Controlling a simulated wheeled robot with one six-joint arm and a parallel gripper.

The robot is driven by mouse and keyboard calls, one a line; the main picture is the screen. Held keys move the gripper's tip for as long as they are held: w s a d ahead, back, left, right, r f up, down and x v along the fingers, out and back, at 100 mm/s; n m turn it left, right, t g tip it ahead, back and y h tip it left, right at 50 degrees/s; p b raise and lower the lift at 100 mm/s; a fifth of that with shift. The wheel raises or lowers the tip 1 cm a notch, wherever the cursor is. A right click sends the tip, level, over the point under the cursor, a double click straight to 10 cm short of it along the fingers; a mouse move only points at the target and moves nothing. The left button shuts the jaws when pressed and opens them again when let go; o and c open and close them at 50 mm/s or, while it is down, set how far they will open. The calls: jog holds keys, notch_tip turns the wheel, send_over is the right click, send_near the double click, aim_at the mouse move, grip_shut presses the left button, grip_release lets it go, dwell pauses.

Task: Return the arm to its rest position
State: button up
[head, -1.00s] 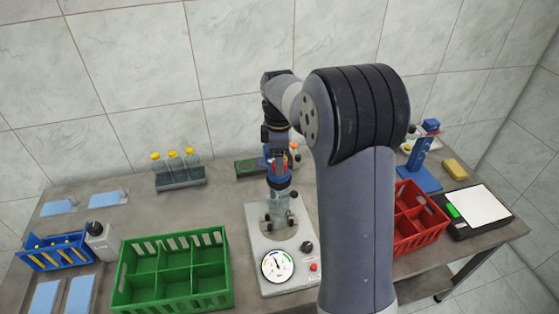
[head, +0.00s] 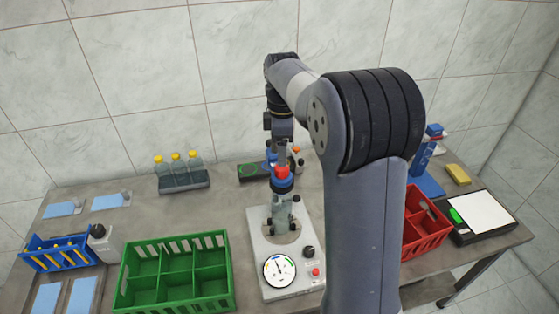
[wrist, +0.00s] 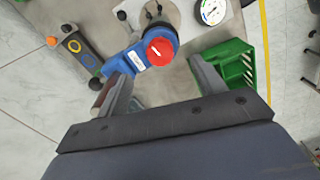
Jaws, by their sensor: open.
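My gripper (head: 283,158) points down above the round-plate tester in the head view, its tips partly hidden and blurred against the parts behind. In the wrist view my gripper (wrist: 160,82) is open, its two fingers apart with nothing seen held between them. A red cap (wrist: 159,51) with a white mark sits at a blue part (wrist: 130,62) just beyond the fingers. In the head view the red cap (head: 283,172) is above a clear bottle (head: 281,212) standing on the tester (head: 262,246). My arm is raised and bent over the table.
A green crate (head: 232,292) stands left of the tester, a red crate (head: 428,250) on the right, partly behind my arm. Capped bottles (head: 178,170) stand in a rack at the back. A blue stand (head: 427,180) and a scale (head: 485,212) are at right.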

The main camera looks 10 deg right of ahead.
notch_tip(320, 180, down, 8)
jog(key=shift+r+b, duration=0.25)
jog(key=shift+b, duration=0.5)
jog(key=shift+r, duration=0.15)
jog(key=shift+r+n, duration=0.1)
jog(key=shift+n, duration=0.8)
jog(key=shift+m, duration=0.4)
